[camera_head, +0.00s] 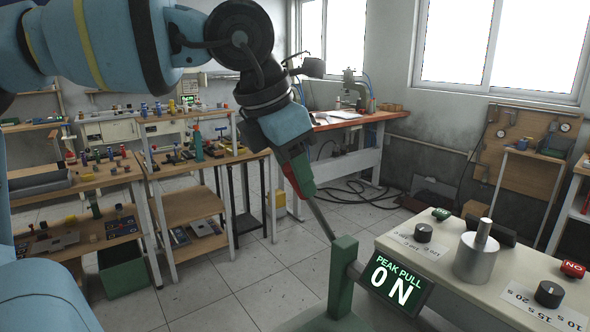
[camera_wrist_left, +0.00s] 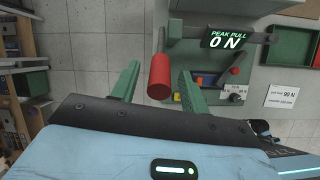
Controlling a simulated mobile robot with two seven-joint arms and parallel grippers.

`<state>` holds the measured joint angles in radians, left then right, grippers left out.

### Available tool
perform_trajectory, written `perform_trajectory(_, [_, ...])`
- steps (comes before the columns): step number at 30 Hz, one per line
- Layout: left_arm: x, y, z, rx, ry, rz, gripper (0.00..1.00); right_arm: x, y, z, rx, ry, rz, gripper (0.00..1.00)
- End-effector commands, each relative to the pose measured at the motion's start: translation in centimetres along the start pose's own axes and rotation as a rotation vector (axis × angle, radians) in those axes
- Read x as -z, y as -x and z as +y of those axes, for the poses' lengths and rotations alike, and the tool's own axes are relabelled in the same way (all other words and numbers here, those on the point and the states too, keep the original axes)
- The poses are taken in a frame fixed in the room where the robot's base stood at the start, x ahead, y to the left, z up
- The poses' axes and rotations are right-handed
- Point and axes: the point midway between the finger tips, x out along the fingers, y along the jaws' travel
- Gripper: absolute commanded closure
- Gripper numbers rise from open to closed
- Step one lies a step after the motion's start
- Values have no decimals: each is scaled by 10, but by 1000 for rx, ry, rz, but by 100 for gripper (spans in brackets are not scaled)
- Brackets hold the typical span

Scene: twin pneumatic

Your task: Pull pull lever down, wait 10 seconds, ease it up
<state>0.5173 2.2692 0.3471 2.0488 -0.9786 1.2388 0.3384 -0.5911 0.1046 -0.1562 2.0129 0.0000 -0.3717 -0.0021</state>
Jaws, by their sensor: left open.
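The pull lever is a grey rod (camera_head: 323,219) with a red cylindrical grip (camera_wrist_left: 160,78), set at a green post (camera_head: 342,275) beside the bench. It slants up and left from the post. My left gripper (camera_head: 299,178) is open around the red grip. In the left wrist view, the grip stands between the two green fingers (camera_wrist_left: 158,84), with a gap on each side. In the head view, the fingers and wrist hide most of the grip. A display (camera_head: 396,284) reads "PEAK PULL 0 N". My right gripper is not in view.
A pale bench (camera_head: 430,252) at the right carries a metal cylinder (camera_head: 475,258), black dials (camera_head: 549,294), a green button (camera_head: 441,214) and a red button (camera_head: 572,269). Wooden tables (camera_head: 200,158) with small parts stand behind at the left. The tiled floor between is clear.

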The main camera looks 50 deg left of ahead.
Motion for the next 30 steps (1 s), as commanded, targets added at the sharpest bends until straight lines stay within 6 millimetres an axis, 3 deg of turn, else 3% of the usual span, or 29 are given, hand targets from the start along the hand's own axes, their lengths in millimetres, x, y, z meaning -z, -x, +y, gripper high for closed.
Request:
perform_trajectory(8, [0,-1,0,1,0,0,56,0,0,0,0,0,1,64])
perform_trajectory(18, [0,-1,0,1,0,0,100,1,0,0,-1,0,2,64])
perform_trajectory(30, [0,-4,4,-1,1,-13,100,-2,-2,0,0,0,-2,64])
